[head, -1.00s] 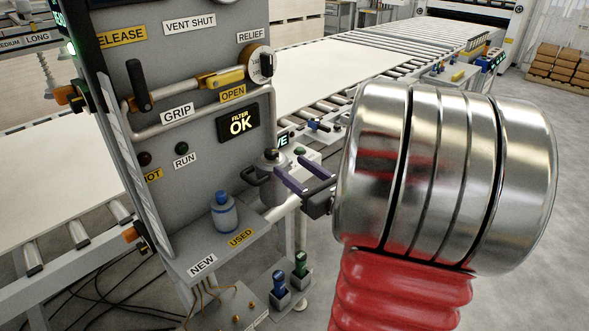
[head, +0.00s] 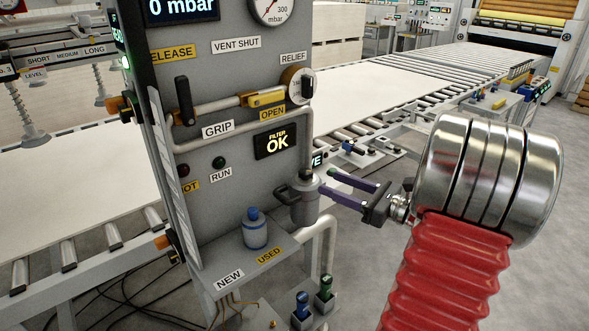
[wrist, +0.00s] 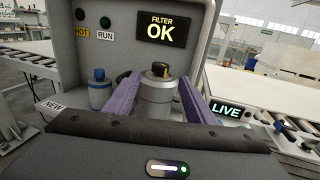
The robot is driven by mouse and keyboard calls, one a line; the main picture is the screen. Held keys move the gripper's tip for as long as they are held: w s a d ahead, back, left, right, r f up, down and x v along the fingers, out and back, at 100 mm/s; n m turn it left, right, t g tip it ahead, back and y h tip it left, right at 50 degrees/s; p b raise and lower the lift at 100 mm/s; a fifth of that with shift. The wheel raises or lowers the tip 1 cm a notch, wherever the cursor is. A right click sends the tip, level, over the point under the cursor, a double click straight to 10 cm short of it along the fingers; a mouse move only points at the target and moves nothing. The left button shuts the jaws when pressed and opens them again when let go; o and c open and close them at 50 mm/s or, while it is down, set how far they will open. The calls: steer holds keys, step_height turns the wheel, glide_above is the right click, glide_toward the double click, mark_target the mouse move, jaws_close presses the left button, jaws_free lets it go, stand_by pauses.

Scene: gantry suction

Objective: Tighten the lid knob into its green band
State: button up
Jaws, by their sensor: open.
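The grey filter canister (head: 306,202) stands at the panel, with a dark side handle on its left. Its lid knob (wrist: 159,70), dark with a yellow mark, sits on top in the wrist view; in the head view the lid top is small and unclear. I cannot make out a green band on it. My gripper (head: 327,182) is open, its two purple fingers pointing at the canister from the right. In the wrist view, the fingers (wrist: 160,88) lie to either side of the canister, with nothing held between them. I cannot tell whether they touch it.
A blue-capped bottle (head: 255,229) stands on the shelf by the NEW and USED labels, left of the canister. The grey panel (head: 215,75) rises behind, with a pipe and levers. The filter display (head: 276,141) reads OK. A conveyor (head: 370,85) runs behind.

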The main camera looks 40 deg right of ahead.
mark_target(294, 174)
steer(key=x, duration=1.4)
steer(key=shift+d, duration=0.1)
steer(key=shift+c, duration=0.7)
steer(key=c, duration=0.9)
